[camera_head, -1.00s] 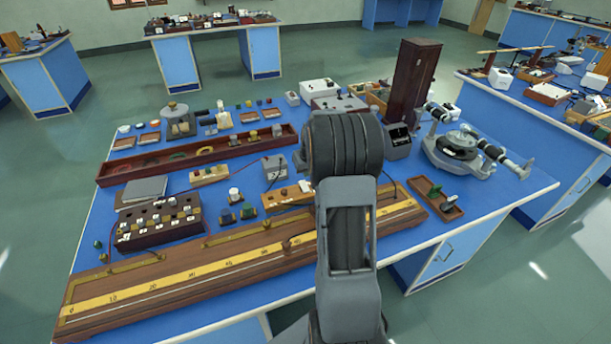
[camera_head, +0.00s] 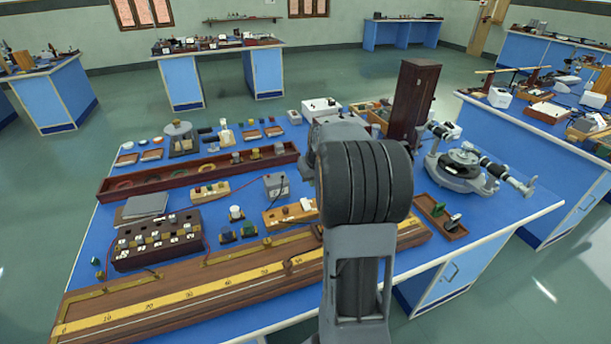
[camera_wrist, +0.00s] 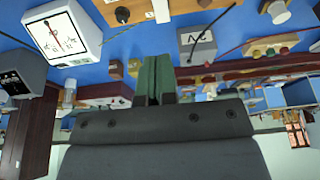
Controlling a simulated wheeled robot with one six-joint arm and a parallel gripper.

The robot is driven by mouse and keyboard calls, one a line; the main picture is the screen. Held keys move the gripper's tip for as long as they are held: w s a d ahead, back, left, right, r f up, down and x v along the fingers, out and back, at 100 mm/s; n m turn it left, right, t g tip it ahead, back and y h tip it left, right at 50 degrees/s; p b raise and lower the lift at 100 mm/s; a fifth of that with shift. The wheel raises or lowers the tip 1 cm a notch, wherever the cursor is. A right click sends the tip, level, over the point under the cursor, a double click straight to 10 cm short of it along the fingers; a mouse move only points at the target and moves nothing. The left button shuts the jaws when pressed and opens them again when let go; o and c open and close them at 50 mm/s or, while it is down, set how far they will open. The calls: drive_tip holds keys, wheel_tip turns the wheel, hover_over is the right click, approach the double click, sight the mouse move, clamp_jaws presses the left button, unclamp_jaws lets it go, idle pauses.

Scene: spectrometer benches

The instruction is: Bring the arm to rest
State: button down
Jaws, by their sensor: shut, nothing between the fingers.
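My gripper (camera_wrist: 156,80) shows in the wrist view, its two green fingers close together with nothing between them. They are above the blue bench, apart from the things around them in the picture. In the head view my arm rises from the bottom edge, right of the middle, in front of the bench (camera_head: 88,255). The fingers are hidden there behind my arm.
A long scaled wooden board (camera_head: 180,300) lies along the bench's near edge, partly hidden by my arm. A tall dark wooden column (camera_head: 412,105) and a spectrometer (camera_head: 462,165) stand to the right. A white meter (camera_wrist: 62,32) and grey box (camera_wrist: 197,45) show near the fingers.

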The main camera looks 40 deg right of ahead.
idle(0.3)
drive_tip(key=s+a+r+n, duration=0.1)
drive_tip(key=s+a, duration=0.7)
drive_tip(key=a, duration=0.4)
drive_tip(key=s+a+r+n+y, duration=0.1)
drive_tip(key=s+a+r+n, duration=0.1)
drive_tip(key=s+a, duration=0.7)
drive_tip(key=a, duration=0.3)
drive_tip(key=shift+s, duration=0.15)
